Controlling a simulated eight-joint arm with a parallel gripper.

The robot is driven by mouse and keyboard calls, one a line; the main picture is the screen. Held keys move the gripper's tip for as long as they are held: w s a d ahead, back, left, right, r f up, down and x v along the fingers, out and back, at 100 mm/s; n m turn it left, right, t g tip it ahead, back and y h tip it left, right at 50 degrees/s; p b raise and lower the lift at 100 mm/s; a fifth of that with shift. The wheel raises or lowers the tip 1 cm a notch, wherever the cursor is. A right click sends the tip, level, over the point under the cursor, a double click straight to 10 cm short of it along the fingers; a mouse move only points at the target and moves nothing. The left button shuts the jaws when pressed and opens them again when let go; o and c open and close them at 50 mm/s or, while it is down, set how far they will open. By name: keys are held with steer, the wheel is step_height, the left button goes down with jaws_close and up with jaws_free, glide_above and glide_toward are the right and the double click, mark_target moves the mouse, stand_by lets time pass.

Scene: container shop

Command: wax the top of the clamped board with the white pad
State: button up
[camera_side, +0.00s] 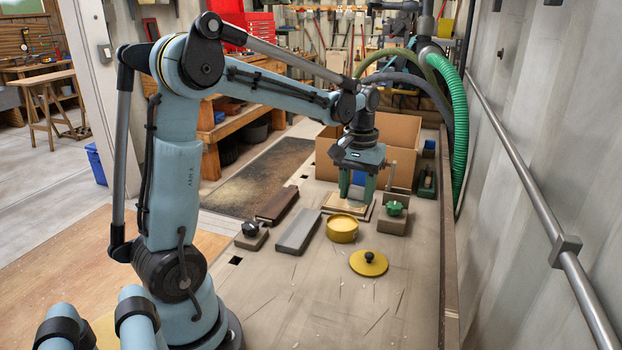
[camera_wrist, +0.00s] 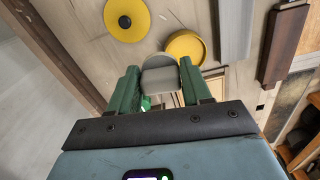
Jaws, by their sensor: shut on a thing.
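My gripper (camera_side: 357,192) points down over the pale wooden board (camera_side: 336,207), with its two green fingers apart around a pad. In the wrist view the fingers (camera_wrist: 160,82) grip the pad, whose rounded light-grey body (camera_wrist: 160,62) shows between them. I cannot tell whether the pad touches the board. A clamp with a green knob (camera_side: 395,208) stands at the board's right. The open yellow wax tin (camera_side: 342,230) is just in front of the board, and it also shows in the wrist view (camera_wrist: 186,47). Its yellow lid (camera_side: 369,264) with a black knob lies apart, nearer the camera.
A grey block (camera_side: 298,232) and a dark brown block (camera_side: 277,204) lie left of the tin. A black-knobbed block (camera_side: 251,235) is farther left. An open cardboard box (camera_side: 398,133) stands behind my gripper. The front of the bench (camera_side: 320,300) is clear.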

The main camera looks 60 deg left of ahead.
steer(key=s+d+r+m, duration=0.2)
steer(key=d+r+m, duration=0.15)
steer(key=d, duration=0.35)
steer(key=s+d+r+m, duration=0.2)
steer(key=s+d+m, duration=0.15)
steer(key=d, duration=0.25)
steer(key=n, duration=0.9)
glide_above(264, 216)
steer(key=shift+f, duration=6.9)
steer(key=shift+w+a+f, duration=0.1)
steer(key=shift+f, duration=0.7)
steer(key=shift+w+a, duration=5.3)
steer(key=shift+w, duration=0.05)
steer(key=shift+s+d, duration=5.4)
steer(key=shift+s, duration=0.05)
step_height(264, 216, up, 2)
steer(key=shift+s+d+r, duration=0.1)
steer(key=shift+r, duration=2.9)
